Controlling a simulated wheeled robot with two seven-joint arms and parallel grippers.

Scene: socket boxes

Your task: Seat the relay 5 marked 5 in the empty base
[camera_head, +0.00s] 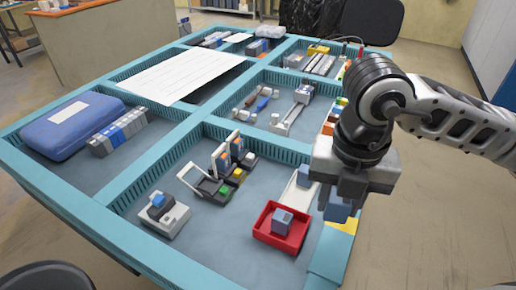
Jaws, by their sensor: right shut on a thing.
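My right gripper (340,196) hangs over the right side of the teal divided table, shut on a small blue-grey block (338,209), which is probably a relay. I cannot read a number on it. Another blue-grey relay block (283,219) stands in a red tray (263,237) to the left of and below the gripper. In the middle front compartment is a row of dark bases (213,187) with green and yellow parts; some carry upright relays. I cannot tell surely which base is empty. A light grey base (168,222) with a blue top stands nearer the front left. My left gripper is not in view.
A white strip (297,190) lies behind the red tray, partly near the gripper. A yellow piece (344,226) lies below the gripper. A blue case (72,127) and white sheet (180,73) lie left and back. Raised teal dividers (172,149) separate the compartments.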

